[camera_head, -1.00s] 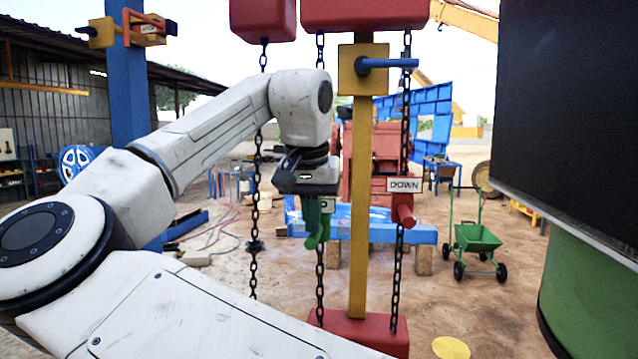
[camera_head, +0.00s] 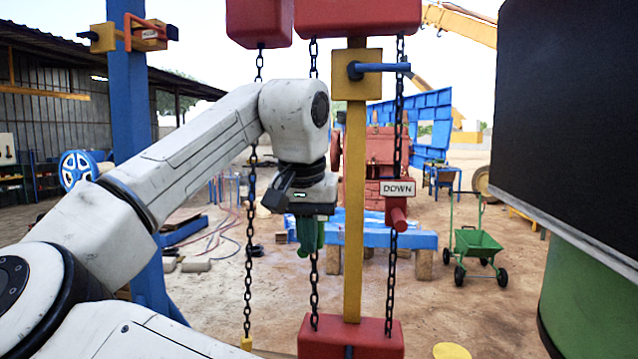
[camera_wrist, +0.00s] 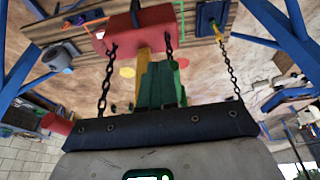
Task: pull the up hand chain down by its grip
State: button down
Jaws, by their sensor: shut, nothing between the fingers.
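The up hand chain (camera_head: 314,290) is the middle hanging chain, just left of the yellow post. It also shows in the wrist view (camera_wrist: 169,42), running behind green shapes. My gripper (camera_head: 306,248) is at this chain, pointing down, with its fingers shut. In the wrist view, green finger-like shapes (camera_wrist: 160,75) stand close together in front of the chain. The up grip is hidden or merges with this green; I cannot tell them apart or see whether they touch. The red down grip (camera_head: 397,218), under a DOWN sign (camera_head: 397,188), hangs on the right chain.
A yellow post (camera_head: 354,220) rises from a red base block (camera_head: 350,340) just right of my gripper. Another chain (camera_head: 250,240) hangs to the left, with a yellow end. A blue column (camera_head: 130,75) stands farther left. A dark panel (camera_head: 570,110) fills the right side.

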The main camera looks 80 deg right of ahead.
jog(key=shift+a, duration=0.6)
jog(key=shift+r, duration=0.15)
jog(key=a+r+p, duration=0.4)
jog(key=p, duration=0.1)
jog(key=shift+s+r, duration=0.2)
jog(key=shift+r, duration=0.2)
dwell(3.8)
